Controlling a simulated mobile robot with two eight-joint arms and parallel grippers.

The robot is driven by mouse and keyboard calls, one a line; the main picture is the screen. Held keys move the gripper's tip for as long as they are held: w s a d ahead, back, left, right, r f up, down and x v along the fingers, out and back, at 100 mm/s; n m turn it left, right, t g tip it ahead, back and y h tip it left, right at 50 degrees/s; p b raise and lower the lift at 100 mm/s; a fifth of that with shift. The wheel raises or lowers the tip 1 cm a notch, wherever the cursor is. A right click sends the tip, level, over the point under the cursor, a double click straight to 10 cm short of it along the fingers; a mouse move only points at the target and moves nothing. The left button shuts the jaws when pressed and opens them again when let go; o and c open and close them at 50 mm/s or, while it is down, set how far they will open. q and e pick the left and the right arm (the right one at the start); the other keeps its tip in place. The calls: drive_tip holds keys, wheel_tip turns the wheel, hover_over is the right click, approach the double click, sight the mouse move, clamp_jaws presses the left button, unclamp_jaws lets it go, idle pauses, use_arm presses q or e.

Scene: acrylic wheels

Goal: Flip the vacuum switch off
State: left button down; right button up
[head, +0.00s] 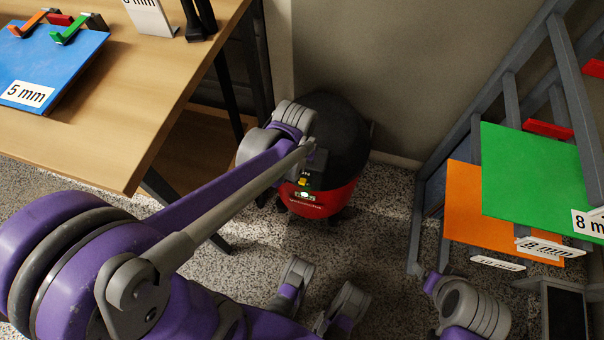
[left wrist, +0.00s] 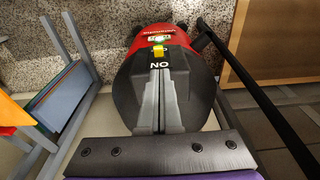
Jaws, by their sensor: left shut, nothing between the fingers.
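The vacuum (head: 343,140) stands on the floor by the wall, with a black domed top and a red lower body. It also fills the middle of the left wrist view (left wrist: 200,85). Its yellow switch (head: 303,182) sits on the front of the black top; the switch shows in the left wrist view (left wrist: 158,51) beside an upside-down "ON" label (left wrist: 159,66). My left gripper (head: 312,147) is shut and empty over the vacuum's top. In the left wrist view its fingertips (left wrist: 160,76) point at the label, short of the switch; contact cannot be told. My right gripper is not seen.
A wooden table (head: 150,95) with a blue sheet (head: 60,60) stands at the left. A grey rack (head: 508,100) with green (head: 530,175) and orange (head: 465,195) sheets stands at the right. The wall is close behind the vacuum. Speckled floor (head: 385,225) is open between them.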

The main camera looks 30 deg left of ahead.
sight(302, 180)
use_arm(q)
drive_tip(key=f+b, duration=0.1)
drive_tip(key=f, duration=0.2)
drive_tip(key=w+f+b, duration=0.1)
drive_tip(key=f, duration=0.2)
drive_tip(key=f+b, duration=0.1)
drive_tip(key=f, duration=0.2)
drive_tip(key=shift+w+a+f, duration=0.1)
drive_tip(key=shift+w+f, duration=0.05)
drive_tip(key=shift+f, duration=0.25)
drive_tip(key=shift+s+f+t+b, duration=0.15)
drive_tip(key=shift+s+t+b, duration=0.2)
drive_tip(key=shift+t, duration=0.25)
drive_tip(key=shift+s+f+t+y+b, duration=0.3)
drive_tip(key=shift+s+f+t+b, duration=0.1)
drive_tip(key=shift+t, duration=0.3)
drive_tip(key=t, duration=0.1)
drive_tip(key=t+b, duration=0.1)
drive_tip(key=f+t+b, duration=0.1)
drive_tip(key=shift+s+d+f+t+y, duration=0.1)
drive_tip(key=shift+s+d+t+y, duration=0.2)
drive_tip(key=shift+s+y, duration=0.1)
drive_tip(key=shift+w+a+r, duration=0.2)
drive_tip(key=shift+w+r, duration=0.2)
drive_tip(key=shift+w, duration=0.3)
